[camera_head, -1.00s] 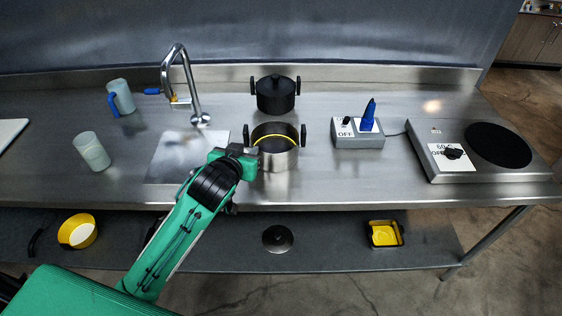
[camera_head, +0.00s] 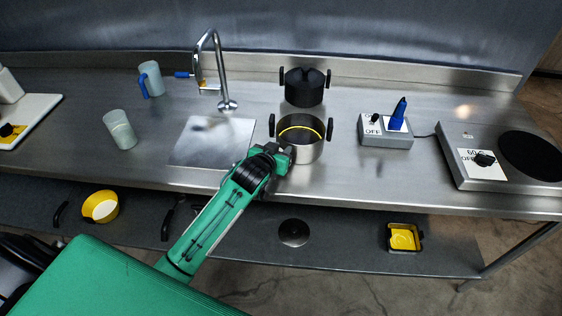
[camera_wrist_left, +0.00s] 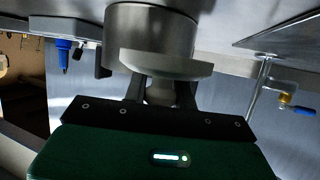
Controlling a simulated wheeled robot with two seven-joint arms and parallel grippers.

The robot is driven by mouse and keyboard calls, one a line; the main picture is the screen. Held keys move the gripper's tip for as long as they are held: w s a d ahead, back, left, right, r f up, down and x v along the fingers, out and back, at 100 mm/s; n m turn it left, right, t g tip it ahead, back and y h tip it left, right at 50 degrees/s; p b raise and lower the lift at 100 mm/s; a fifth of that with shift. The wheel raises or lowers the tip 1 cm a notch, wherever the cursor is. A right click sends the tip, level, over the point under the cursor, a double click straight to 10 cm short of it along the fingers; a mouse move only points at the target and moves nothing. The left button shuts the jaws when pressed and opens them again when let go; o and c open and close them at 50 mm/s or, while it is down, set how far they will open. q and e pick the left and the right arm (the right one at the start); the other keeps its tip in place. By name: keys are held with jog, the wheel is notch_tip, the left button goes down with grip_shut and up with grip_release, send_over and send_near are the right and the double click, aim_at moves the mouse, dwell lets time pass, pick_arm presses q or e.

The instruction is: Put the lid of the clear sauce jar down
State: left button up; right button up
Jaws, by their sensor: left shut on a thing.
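My left gripper (camera_head: 284,156) is at the front left of the steel pot (camera_head: 305,152), close to its wall. In the left wrist view my left gripper (camera_wrist_left: 160,95) is shut on the knob of a pale round lid (camera_wrist_left: 165,65). The lid is just in front of the pot's wall (camera_wrist_left: 150,30) in that view; I cannot tell if they touch. My right gripper is not in view.
Behind the pot stands a black lidded pot (camera_head: 304,88). A grey switch box (camera_head: 386,138) and a hot plate (camera_head: 500,160) are to the right. Counter between pot and switch box is clear.

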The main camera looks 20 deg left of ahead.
pick_arm(q)
jog(key=shift+f+p, duration=0.3)
jog(key=shift+f, duration=2.8)
jog(key=shift+f, duration=0.1)
jog(key=shift+f, duration=0.1)
jog(key=o, duration=0.9)
jog(key=shift+o, duration=0.2)
